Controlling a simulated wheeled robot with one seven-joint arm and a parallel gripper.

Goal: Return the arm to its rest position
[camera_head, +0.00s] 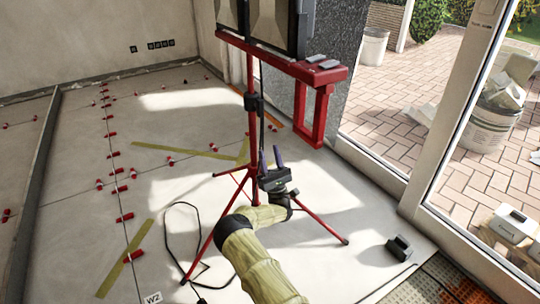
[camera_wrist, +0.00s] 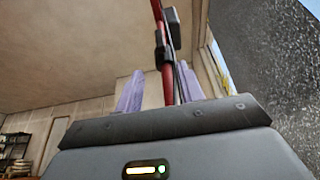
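My arm reaches up from the bottom of the head view, and my gripper (camera_head: 270,158) is raised in front of the red work-light stand (camera_head: 252,130). Its two purple-grey fingers point up and stand apart, with nothing seen between them. In the wrist view my gripper (camera_wrist: 157,92) also shows its two fingers apart. The stand's red pole (camera_wrist: 165,60) shows behind the gap, beyond the fingers. I cannot tell how far the pole is from the fingertips.
The stand's tripod legs (camera_head: 324,226) spread around my gripper, and a black cable (camera_head: 168,225) lies on the floor. Red levelling pieces (camera_head: 125,217) dot the tiles at left. A dark device (camera_head: 399,248) lies at right near the glass door (camera_head: 440,150). Tiles at left are mostly open.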

